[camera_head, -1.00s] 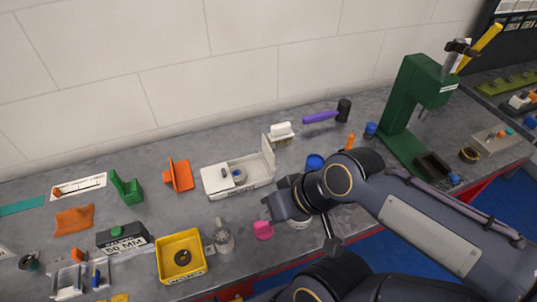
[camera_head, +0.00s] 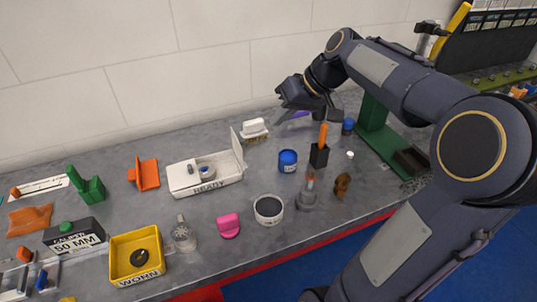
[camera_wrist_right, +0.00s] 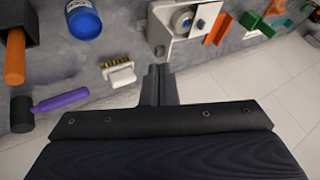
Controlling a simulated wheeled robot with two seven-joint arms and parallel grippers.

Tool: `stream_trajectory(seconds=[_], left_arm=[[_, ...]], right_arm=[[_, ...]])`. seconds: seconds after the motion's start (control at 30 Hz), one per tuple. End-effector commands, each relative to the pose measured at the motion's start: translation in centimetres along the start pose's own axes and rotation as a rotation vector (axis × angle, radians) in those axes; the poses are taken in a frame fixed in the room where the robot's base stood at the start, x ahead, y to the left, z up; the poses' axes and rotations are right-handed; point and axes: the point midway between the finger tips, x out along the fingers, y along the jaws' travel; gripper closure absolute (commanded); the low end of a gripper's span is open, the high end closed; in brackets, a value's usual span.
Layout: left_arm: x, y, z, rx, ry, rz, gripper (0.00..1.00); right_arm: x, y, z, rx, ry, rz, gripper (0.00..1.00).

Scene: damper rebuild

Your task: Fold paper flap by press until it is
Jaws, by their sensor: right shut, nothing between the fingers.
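A white box (camera_head: 181,178) marked READY stands on the grey bench in the head view. A thin white flap (camera_head: 238,150) stands upright at its right end. A grey ring lies in the box. The box also shows at the top of the right wrist view (camera_wrist_right: 170,42). My right gripper (camera_head: 281,116) is shut and empty, raised near the wall, behind and to the right of the box and apart from it. Its closed fingers (camera_wrist_right: 160,85) point toward the box in the wrist view. My left gripper is not in view.
A white-backed brush (camera_head: 254,127) lies just right of the flap. A purple-handled hammer (camera_wrist_right: 60,99), a blue jar (camera_head: 288,160) and a black holder (camera_head: 319,155) with an orange handle are near. A yellow WORN bin (camera_head: 137,257) and a pink piece (camera_head: 228,226) stand in front.

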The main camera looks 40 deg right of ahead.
Motion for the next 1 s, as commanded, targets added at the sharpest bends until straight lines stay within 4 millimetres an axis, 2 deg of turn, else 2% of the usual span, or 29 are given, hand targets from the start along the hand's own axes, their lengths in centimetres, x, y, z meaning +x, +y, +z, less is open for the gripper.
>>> stream_trajectory(seconds=[0.03, 0.1, 0.23, 0.33, 0.73, 0.83, 1.0], left_arm=[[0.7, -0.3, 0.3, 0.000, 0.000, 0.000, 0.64], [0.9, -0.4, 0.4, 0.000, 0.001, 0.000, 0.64], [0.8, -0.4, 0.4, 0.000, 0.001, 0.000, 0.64], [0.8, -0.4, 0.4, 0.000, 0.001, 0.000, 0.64], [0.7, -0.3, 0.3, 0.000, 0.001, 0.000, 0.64], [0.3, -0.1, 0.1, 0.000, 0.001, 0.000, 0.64], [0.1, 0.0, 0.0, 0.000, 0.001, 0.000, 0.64]], right_arm=[[0.8, 1.4, -0.7, 0.000, 0.001, -0.003, 1.00], [0.8, 2.3, -1.6, -0.007, 0.007, -0.006, 1.00], [1.3, 2.7, -2.0, -0.012, 0.008, -0.009, 1.00], [2.5, 2.6, -2.0, -0.012, 0.006, -0.011, 1.00], [10.7, 2.5, -2.0, -0.011, 0.005, -0.010, 1.00], [11.3, 0.8, -2.1, -0.016, 0.008, -0.011, 1.00], [12.2, -0.6, -2.1, -0.014, 0.010, -0.008, 1.00]])
